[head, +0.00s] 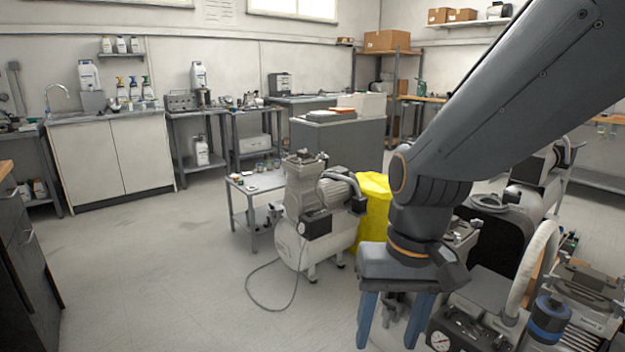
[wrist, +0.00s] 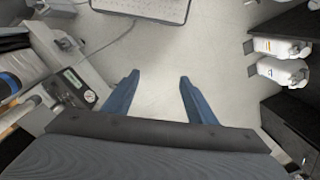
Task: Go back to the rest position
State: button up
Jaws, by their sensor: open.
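My gripper (head: 395,322) hangs pointing down at the right of the head view, on my grey arm. Its two blue fingers are apart with nothing between them. In the wrist view my gripper (wrist: 158,90) also shows open, with bare pale floor between and beyond the fingertips. A compressor with a gauge panel (head: 442,340) stands just right of the fingers in the head view. My arm hides part of the equipment behind it.
A compressor (head: 318,225) with a trailing cable stands left of my gripper, beside a yellow object (head: 373,205) and a small table (head: 250,188). More machines crowd the right side. The floor (head: 150,270) at left is clear. Dark drawers (head: 25,260) line the left edge.

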jog(key=s+d+r+h+p, duration=0.1)
jog(key=d+r+p, duration=0.6)
jog(key=p, duration=0.7)
jog(key=shift+s+d+r, duration=0.25)
jog(key=shift+s+d, duration=0.15)
jog(key=shift+s, duration=0.45)
